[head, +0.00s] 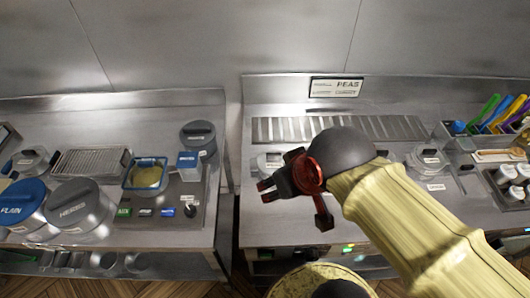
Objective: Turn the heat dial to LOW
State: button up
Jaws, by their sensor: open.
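A small dark knob (190,210), which looks like a dial, sits at the right end of a grey control panel (170,222) on the left counter. Green, pale and blue labels lie in a row to its left. Its pointer and any LOW mark are too small to read. My gripper (293,206) is open and empty, with dark fingers spread and a red part behind them. It is over the left part of the right counter, to the right of the knob and well apart from it.
On the left counter, a blue-rimmed tub (146,176), a blue-and-white box (188,165) and a grey round container (198,136) stand near the panel. Large lidded pots (76,203) stand left. A gap (232,150) separates the counters.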

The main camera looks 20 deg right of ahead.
aim_at(311, 256)
jog(key=k+u, duration=0.25)
jog(key=k+l, duration=0.45)
jog(key=l, duration=0.2)
jog(key=k+l+z, duration=0.15)
jog(key=z, duration=0.3)
jog(key=k+l+z, duration=0.2)
jog(key=z, duration=0.2)
